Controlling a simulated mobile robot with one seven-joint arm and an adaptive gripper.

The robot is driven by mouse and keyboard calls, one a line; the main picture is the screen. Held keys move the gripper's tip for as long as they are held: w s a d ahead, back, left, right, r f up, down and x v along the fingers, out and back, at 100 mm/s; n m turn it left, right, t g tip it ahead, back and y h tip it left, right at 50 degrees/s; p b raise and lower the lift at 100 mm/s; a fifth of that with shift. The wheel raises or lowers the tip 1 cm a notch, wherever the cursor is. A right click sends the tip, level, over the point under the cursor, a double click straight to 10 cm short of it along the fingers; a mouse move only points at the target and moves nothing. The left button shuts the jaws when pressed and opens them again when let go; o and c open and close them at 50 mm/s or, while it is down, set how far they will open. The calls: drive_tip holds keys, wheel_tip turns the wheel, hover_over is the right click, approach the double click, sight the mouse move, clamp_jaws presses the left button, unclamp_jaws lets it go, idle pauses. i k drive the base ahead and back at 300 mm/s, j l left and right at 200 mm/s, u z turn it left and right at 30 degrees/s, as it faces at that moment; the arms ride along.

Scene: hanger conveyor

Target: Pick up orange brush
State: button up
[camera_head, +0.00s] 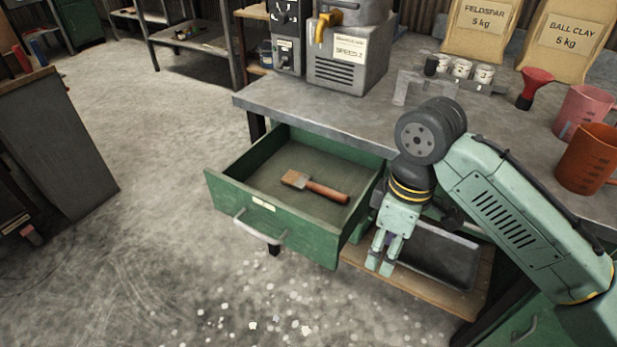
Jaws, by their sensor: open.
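A brush with an orange-brown handle and a paler block end (325,191) lies flat in an open green drawer (236,207). The handle points right and the pale end points left. The drawer is pulled out from under the grey workbench (310,107) and holds nothing else that I can see. My gripper (380,268) is to the right of the drawer, just outside its right side, with its fingers pointing down. It is open and empty, apart from the brush.
A dark tray (440,253) stands on a wooden shelf (418,290) below the bench, behind my gripper.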

sight(299, 181)
drive_tip(key=i+j, duration=0.15)
drive_tip(key=i, duration=0.3)
drive_tip(key=i+j, duration=0.15)
drive_tip(key=i, duration=0.25)
